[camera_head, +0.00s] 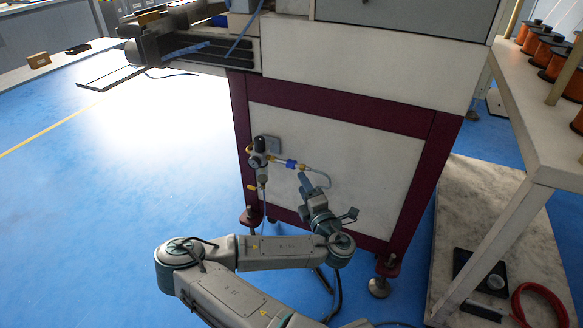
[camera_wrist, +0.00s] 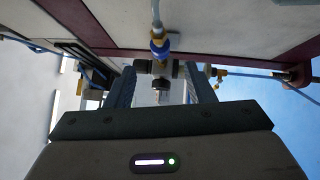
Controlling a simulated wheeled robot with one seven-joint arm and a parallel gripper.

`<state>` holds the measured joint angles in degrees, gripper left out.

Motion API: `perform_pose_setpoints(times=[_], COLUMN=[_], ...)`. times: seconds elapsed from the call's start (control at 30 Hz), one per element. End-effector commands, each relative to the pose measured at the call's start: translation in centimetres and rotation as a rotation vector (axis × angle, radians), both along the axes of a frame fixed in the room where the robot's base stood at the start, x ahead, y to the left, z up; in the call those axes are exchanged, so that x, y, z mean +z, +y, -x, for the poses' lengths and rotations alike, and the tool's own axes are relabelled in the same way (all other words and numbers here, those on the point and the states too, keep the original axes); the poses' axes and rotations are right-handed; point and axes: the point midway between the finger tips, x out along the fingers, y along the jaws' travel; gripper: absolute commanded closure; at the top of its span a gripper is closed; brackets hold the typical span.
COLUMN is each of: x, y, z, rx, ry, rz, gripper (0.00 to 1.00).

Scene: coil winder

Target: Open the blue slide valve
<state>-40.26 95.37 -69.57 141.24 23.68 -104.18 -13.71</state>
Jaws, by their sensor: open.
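The blue slide valve (camera_head: 291,164) sits in a thin air line on the white side panel of the machine, to the right of a regulator (camera_head: 259,160). In the wrist view the blue valve (camera_wrist: 159,48) shows just beyond the fingertips, with a light hose running up from it. My gripper (camera_head: 302,177) is just below and right of the valve in the head view. In the wrist view my gripper (camera_wrist: 160,76) has its two fingers apart, with nothing held between them. I cannot tell whether the fingertips touch the valve.
The machine's dark red frame (camera_head: 241,135) surrounds the panel. A yellow-ended hose fitting (camera_wrist: 217,73) is right of the fingers. A shelf with copper spools (camera_head: 540,55) stands at the right, with a pedal (camera_head: 495,282) and red hose (camera_head: 540,300) below. Blue floor (camera_head: 110,210) is clear at left.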

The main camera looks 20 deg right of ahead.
Motion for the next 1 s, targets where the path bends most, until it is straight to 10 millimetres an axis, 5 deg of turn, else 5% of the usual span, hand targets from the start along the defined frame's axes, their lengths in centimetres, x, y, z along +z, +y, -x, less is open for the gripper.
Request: perform_pose_setpoints(times=[0.4, 0.87, 1.0], x=[0.6, 1.0, 1.0], y=[0.1, 0.1, 0.1], z=[-8.1, -9.6, -9.6], rx=[0.002, 0.000, 0.000], ry=[-0.001, 0.001, 0.001], rz=[-0.001, -0.001, -0.001], gripper=[0.51, 0.51, 0.82])
